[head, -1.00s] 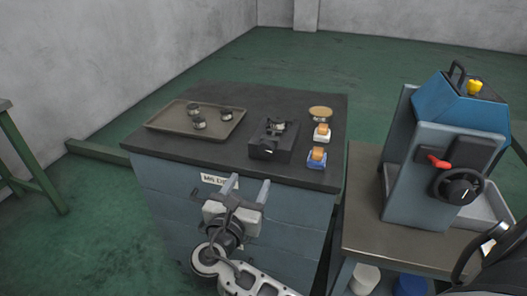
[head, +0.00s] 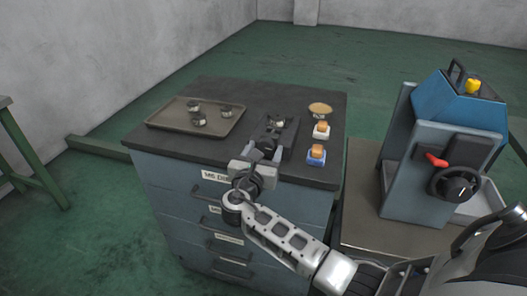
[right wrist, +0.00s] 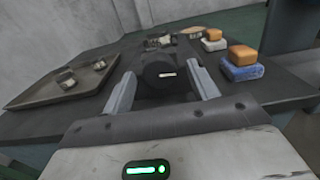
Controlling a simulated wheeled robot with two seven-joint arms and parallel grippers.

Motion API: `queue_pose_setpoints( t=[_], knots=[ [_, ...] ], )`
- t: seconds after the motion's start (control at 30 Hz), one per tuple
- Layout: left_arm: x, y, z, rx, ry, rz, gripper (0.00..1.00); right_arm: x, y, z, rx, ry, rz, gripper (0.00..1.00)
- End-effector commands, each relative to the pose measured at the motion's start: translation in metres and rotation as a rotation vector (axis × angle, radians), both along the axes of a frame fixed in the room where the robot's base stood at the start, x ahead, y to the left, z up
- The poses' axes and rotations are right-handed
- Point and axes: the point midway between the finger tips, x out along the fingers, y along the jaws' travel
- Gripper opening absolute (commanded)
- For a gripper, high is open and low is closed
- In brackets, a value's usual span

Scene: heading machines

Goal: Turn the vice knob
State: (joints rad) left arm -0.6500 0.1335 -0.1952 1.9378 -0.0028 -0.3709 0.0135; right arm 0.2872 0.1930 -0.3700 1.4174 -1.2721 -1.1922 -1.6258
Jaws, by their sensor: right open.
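The small black vice (head: 288,130) stands near the front edge of the dark cabinet top, a small metal part between its jaws. My right gripper (head: 264,154) is at the cabinet's front edge, directly in front of the vice, and hides part of it in the head view. In the right wrist view the round black knob (right wrist: 160,73) with a short white mark faces me. It shows between the two open fingers of the right gripper (right wrist: 162,82). I cannot tell whether the fingers touch it. My left gripper is not in view.
A tray (head: 178,122) with several small metal parts lies left of the vice. Two sponge-topped blocks, one white (head: 321,132) and one blue (head: 316,158), and a round tan dish (head: 320,109) stand to the right. A blue machine (head: 440,150) with a black handwheel stands further right.

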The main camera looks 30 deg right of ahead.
Motion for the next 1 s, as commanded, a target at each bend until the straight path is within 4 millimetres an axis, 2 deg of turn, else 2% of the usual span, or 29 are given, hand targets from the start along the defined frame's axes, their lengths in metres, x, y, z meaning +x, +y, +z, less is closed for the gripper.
queue_pose_setpoints(
  t=[0.03,0.17,0.2,0.63,1.0],
  knots=[
    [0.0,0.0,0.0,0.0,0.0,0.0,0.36,0.0,0.0,0.0,0.0,0.0,0.0,0.53],
    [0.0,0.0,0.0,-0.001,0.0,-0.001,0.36,0.0,0.0,0.0,0.0,0.0,0.0,0.17],
    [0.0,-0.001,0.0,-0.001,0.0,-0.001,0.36,0.0,0.0,0.0,0.0,0.0,0.0,0.14],
    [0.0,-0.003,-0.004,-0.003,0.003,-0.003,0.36,0.0,0.001,-0.001,0.051,-0.059,0.0,0.14],
    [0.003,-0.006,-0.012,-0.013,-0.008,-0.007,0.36,0.0,0.001,-0.003,0.246,-0.286,-0.002,0.14]
  ],
)
